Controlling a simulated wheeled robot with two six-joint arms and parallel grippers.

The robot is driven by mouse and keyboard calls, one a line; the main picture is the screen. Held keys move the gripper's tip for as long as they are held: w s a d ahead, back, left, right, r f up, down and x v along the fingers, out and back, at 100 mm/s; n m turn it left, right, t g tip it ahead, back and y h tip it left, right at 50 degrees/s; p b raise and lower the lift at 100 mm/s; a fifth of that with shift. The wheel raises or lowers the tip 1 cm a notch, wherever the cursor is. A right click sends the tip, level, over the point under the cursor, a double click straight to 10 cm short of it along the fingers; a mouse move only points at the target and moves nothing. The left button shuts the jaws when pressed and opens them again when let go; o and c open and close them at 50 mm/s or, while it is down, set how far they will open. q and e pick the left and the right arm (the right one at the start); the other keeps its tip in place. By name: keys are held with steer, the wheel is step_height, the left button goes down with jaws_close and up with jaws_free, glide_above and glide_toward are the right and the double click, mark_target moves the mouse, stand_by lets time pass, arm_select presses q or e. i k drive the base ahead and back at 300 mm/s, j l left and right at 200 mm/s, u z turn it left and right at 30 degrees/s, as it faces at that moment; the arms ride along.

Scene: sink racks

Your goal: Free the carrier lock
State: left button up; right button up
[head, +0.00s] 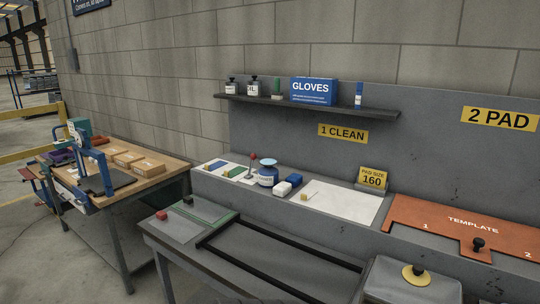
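No part is labelled as a carrier lock, and I cannot tell for certain which one it is. A grey block (385,290) at the lower right carries a black knob on a yellow disc (416,274). Two dark rails (290,252) form a frame on the grey bench to its left. A grey plate with a green edge (205,210) lies at the frame's left end, with a small red block (161,215) beside it.
An orange template (470,222) with a black knob (478,244) lies on the right ledge. The ledge also holds a white sheet (345,204), a blue-and-white jar (268,174) and small blocks. A shelf (310,105) hangs above. A wooden workbench (120,185) stands left.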

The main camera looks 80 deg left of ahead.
mark_target(253, 156)
steer(key=u, duration=2.75)
steer(key=i+j+z, duration=0.1)
steer(key=z, duration=0.3)
steer(key=j+z, duration=0.2)
steer(key=z, duration=0.2)
steer(key=j+z, duration=0.25)
steer(key=z, duration=0.15)
steer(key=j+z, duration=0.2)
steer(key=z, duration=0.15)
steer(key=j+z, duration=0.15)
steer(key=j, duration=0.25)
steer(key=k+j+z, duration=0.15)
steer(key=j, duration=0.25)
steer(key=j+z, duration=0.1)
steer(key=j, duration=0.35)
steer(key=k+j+z, duration=0.15)
steer(key=j, duration=0.2)
steer(key=j+z, duration=0.15)
steer(key=j, duration=0.25)
steer(key=k+j+z, duration=0.15)
steer(key=j, duration=0.25)
